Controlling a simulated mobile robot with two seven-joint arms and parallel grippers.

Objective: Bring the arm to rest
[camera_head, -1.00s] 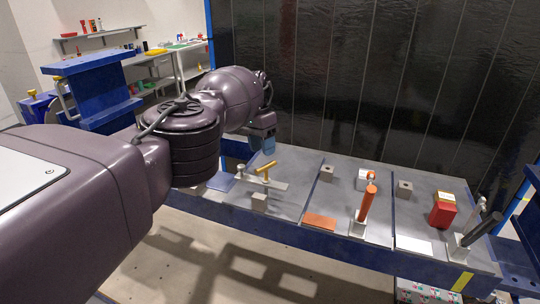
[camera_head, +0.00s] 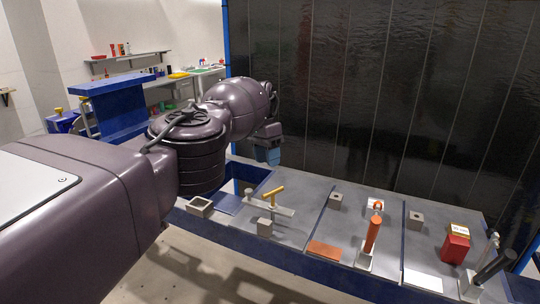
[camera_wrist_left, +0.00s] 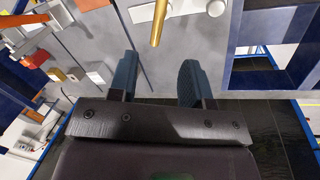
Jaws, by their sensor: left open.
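My left arm reaches in from the left in the head view, and its gripper (camera_head: 268,152) hangs over the back left part of the blue-edged jig table. In the left wrist view the two blue fingers (camera_wrist_left: 158,82) stand wide apart with nothing between them. A yellow-handled clamp (camera_head: 273,196) stands on the table in front of the gripper and apart from it. The yellow handle (camera_wrist_left: 159,22) also shows beyond the fingers in the left wrist view. My right gripper is in neither view.
The table also holds an orange-handled clamp (camera_head: 372,237), a dark-handled clamp (camera_head: 496,265), a red box (camera_head: 455,247) and small grey blocks. A dark wall (camera_head: 370,90) stands close behind. A blue stand (camera_head: 112,86) is at the far left. Floor in front is clear.

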